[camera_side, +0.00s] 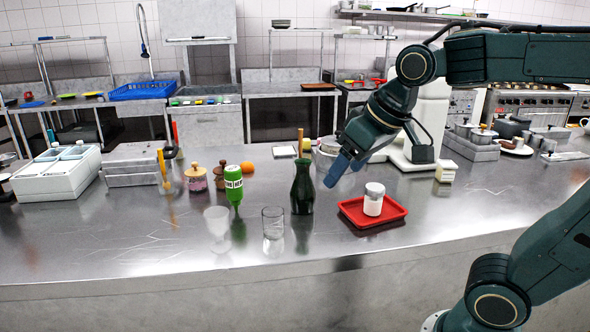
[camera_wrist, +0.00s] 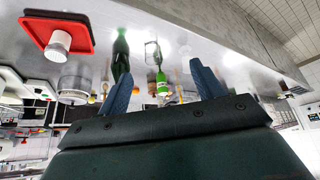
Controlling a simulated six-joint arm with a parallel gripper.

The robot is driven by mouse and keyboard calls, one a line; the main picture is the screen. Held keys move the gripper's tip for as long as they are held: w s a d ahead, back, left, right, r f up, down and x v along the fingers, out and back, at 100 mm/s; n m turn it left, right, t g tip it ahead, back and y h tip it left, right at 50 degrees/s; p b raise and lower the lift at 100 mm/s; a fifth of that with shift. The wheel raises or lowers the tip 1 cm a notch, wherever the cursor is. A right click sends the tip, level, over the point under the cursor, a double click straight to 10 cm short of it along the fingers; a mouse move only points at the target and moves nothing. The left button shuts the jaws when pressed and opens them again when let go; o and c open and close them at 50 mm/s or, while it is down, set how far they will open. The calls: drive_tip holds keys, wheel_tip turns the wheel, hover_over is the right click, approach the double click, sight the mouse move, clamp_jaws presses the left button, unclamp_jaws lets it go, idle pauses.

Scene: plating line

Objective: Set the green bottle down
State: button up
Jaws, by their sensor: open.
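A bright green bottle with a white label band (camera_side: 234,186) stands on the steel counter, left of centre in the side view. It also shows between my fingers in the wrist view (camera_wrist: 162,86), but farther off. A dark green, narrow-necked bottle (camera_side: 302,190) stands upright to its right; it shows in the wrist view (camera_wrist: 121,58) near the left finger. I cannot tell which one the task names. My gripper (camera_side: 340,171), with blue fingers, is open and empty in the wrist view (camera_wrist: 162,70). In the side view it is above the counter, right of the dark bottle, apart from both.
A red tray (camera_side: 352,211) holds a white-labelled jar (camera_side: 373,204) right of the dark bottle. A clear glass (camera_side: 273,223) and a goblet (camera_side: 217,222) stand in front. Lidded jars (camera_side: 196,178) and an orange (camera_side: 249,167) are behind. The counter's front left is clear.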

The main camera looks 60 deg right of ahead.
drive_tip(key=s+f, duration=0.2)
drive_tip(key=s, duration=0.2)
drive_tip(key=s+a+f+n, duration=0.1)
drive_tip(key=s+f, duration=0.1)
drive_tip(key=s, duration=0.3)
drive_tip(key=shift+a+f+y, duration=0.25)
drive_tip(key=shift+y, duration=0.05)
